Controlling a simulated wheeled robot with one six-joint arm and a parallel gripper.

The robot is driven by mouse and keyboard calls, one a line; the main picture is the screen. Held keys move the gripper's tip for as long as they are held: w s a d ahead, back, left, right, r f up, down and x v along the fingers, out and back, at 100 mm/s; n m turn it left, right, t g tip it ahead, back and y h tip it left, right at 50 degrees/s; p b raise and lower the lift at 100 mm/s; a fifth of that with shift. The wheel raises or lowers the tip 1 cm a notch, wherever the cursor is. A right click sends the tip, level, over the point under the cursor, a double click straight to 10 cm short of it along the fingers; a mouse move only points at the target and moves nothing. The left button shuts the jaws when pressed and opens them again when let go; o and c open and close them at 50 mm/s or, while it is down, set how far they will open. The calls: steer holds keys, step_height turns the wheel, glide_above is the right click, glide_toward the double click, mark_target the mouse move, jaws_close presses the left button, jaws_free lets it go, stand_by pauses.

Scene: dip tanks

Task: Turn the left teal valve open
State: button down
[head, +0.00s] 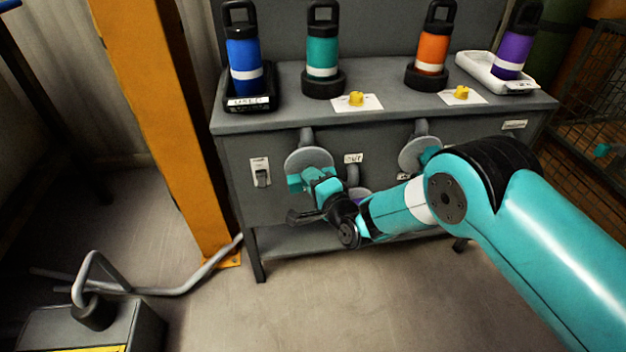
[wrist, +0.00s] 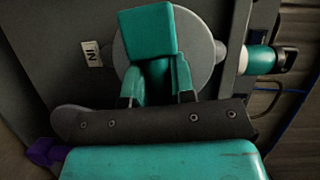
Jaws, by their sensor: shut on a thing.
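The left valve has a round grey disc (head: 308,158) on the front of a grey cabinet and a teal handle (head: 294,183). My gripper (head: 318,183) is at this valve, its fingers closed around the handle. In the wrist view the teal handle (wrist: 148,32) stands out in front of the grey disc (wrist: 207,50), gripped between the two fingers of my gripper (wrist: 158,82). The part of the handle between the fingers is partly hidden. The handle's exact angle is hard to tell in the head view.
A second valve with a grey disc (head: 413,153) and teal handle (head: 430,156) is to the right, partly behind my arm. Blue (head: 243,58), teal (head: 322,55), orange (head: 432,52) and purple (head: 515,48) bottles stand on the cabinet top. An orange post (head: 160,110) rises at left.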

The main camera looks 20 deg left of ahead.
steer(key=n+h, duration=0.1)
steer(key=n, duration=0.2)
steer(key=shift+n+h, duration=0.3)
steer(key=n+h+b, duration=0.1)
steer(key=n, duration=0.2)
steer(key=shift+f+h, duration=0.1)
steer(key=shift+h, duration=0.3)
steer(key=n+h+b, duration=0.2)
steer(key=n, duration=0.1)
steer(key=shift+t, duration=0.3)
steer(key=shift+n+t+h+b, duration=0.3)
steer(key=shift+n+h+b, duration=0.4)
steer(key=shift+n+b, duration=0.45)
steer(key=shift+n, duration=0.25)
steer(key=c, duration=1)
jaws_free()
steer(key=shift+o, duration=0.2)
